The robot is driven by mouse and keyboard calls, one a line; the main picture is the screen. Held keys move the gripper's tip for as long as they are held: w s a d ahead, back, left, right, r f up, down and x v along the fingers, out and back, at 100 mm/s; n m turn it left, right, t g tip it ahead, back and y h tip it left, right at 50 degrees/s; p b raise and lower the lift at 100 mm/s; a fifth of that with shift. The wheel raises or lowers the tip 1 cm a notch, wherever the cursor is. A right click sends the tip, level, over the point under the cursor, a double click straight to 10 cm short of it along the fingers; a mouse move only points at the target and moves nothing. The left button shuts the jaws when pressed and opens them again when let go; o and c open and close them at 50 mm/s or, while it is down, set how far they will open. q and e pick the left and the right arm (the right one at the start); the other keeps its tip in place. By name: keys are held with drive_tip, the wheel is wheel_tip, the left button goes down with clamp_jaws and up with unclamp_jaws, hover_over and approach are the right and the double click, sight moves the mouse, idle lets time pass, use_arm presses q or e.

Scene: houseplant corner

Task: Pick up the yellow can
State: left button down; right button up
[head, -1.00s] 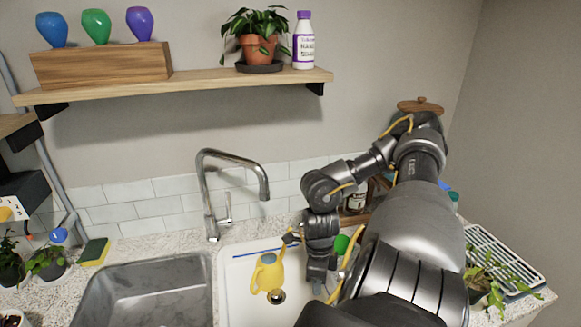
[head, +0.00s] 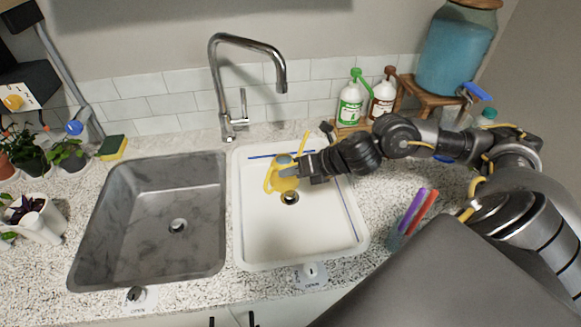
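The yellow can (head: 281,184), a small watering can with a handle on its left and a spout up to the right, stands in the white sink basin (head: 290,240), just behind the drain. My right gripper (head: 289,166) reaches in from the right, with its fingers at the can's upper part. The fingers overlap the can in the picture, and I cannot tell whether they are closed on it. The gripper hides part of the can's right side. My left gripper is not in view.
A grey sink (head: 160,225) lies left, with a tall faucet (head: 215,90) behind. Green (head: 350,105) and brown (head: 382,98) bottles and a blue jar (head: 450,60) stand at the back right. A cup of purple and red markers (head: 412,215) stands right of the basin.

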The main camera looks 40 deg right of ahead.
sight(268, 180)
drive_tip(key=x, duration=0.4)
drive_tip(key=shift+w+p, duration=0.1)
drive_tip(key=shift+p, duration=0.25)
drive_tip(key=p+x, duration=0.1)
drive_tip(key=x, duration=0.4)
drive_tip(key=shift+c, duration=0.4)
clamp_jaws()
drive_tip(key=shift+r, duration=0.1)
idle(0.6)
